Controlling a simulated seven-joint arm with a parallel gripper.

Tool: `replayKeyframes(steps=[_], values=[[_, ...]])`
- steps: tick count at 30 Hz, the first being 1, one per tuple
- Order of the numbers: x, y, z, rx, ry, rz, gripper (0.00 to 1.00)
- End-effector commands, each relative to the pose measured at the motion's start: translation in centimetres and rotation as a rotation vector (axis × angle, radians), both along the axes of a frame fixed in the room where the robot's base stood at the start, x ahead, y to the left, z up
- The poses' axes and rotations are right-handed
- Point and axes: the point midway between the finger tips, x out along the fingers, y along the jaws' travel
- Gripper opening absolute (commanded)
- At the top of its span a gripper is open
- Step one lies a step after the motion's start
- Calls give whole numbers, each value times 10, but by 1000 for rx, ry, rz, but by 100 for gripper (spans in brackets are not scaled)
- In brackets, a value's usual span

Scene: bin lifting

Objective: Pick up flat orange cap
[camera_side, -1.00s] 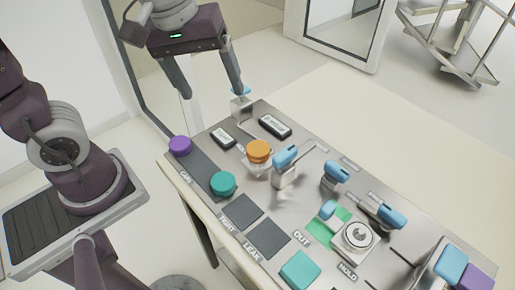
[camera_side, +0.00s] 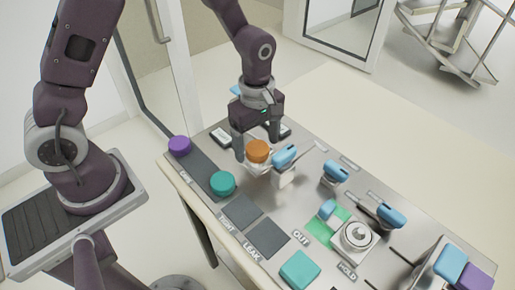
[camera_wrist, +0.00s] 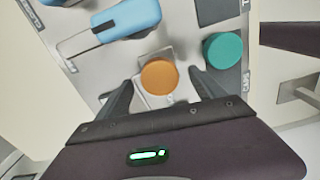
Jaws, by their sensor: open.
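The flat orange cap (camera_side: 257,151) is round and sits on top of a small clear holder on the metal panel. It also shows in the wrist view (camera_wrist: 160,77), near the middle. My gripper (camera_side: 257,150) is open and low over the panel, right at the cap. In the wrist view my two fingers (camera_wrist: 160,92) stand apart, one to the left and one to the right of the cap. No contact between fingers and cap is visible in the wrist view. In the side view one finger is partly hidden.
A blue-handled lever (camera_side: 285,156) stands close beside the cap. A teal cap (camera_side: 222,183) and a purple cap (camera_side: 179,146) sit on a dark strip at the left. More blue handles (camera_side: 336,172) and a round metal fitting (camera_side: 358,236) lie to the right.

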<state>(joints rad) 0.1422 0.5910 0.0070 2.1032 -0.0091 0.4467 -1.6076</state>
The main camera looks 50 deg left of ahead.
Motion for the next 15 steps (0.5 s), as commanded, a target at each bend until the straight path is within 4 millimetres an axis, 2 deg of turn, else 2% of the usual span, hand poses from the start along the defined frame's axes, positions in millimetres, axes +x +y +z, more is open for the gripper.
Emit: replayKeyframes(steps=[2,11,12,15], values=[[0,0,0,0,0,0,77],[0,0,1,0,0,-1,18],[0,0,1,0,0,-1,14],[0,0,1,0,0,-1,14]])
